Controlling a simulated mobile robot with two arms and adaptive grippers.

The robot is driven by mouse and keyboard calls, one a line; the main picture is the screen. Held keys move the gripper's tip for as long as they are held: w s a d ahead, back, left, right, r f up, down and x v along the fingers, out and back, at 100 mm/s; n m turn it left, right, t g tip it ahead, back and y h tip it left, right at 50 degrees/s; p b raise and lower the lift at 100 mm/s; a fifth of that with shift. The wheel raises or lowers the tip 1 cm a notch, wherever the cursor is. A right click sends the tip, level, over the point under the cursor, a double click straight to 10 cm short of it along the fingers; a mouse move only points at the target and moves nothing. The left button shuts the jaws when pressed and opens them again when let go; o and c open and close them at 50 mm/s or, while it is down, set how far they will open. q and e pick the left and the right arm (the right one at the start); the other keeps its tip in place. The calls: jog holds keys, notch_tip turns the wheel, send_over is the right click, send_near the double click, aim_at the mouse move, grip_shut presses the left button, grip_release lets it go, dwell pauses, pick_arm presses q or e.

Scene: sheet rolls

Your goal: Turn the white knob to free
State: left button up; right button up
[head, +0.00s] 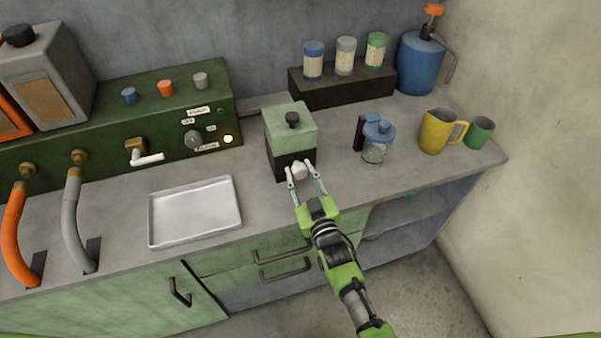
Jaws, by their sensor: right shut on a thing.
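A small box (290,131) with a pale green upper part and a black lower part stands on the grey counter. The white knob (299,170) sits low on the box's black front face. My right gripper (301,174) reaches up from the bottom of the head view. Its two fingers are on either side of the white knob and shut on it. The knob's marks and its turned position are too small to tell. My left gripper is not in view.
A metal tray (194,212) lies left of the box. A clear jar with a blue lid (376,142), a yellow jug (438,131) and a green cup (479,132) stand to the right. A green control panel (60,135) with hoses is at the left. A dark rack (340,88) stands behind.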

dwell(0.4)
jog(key=o, duration=1.1)
jog(key=v, duration=1.2)
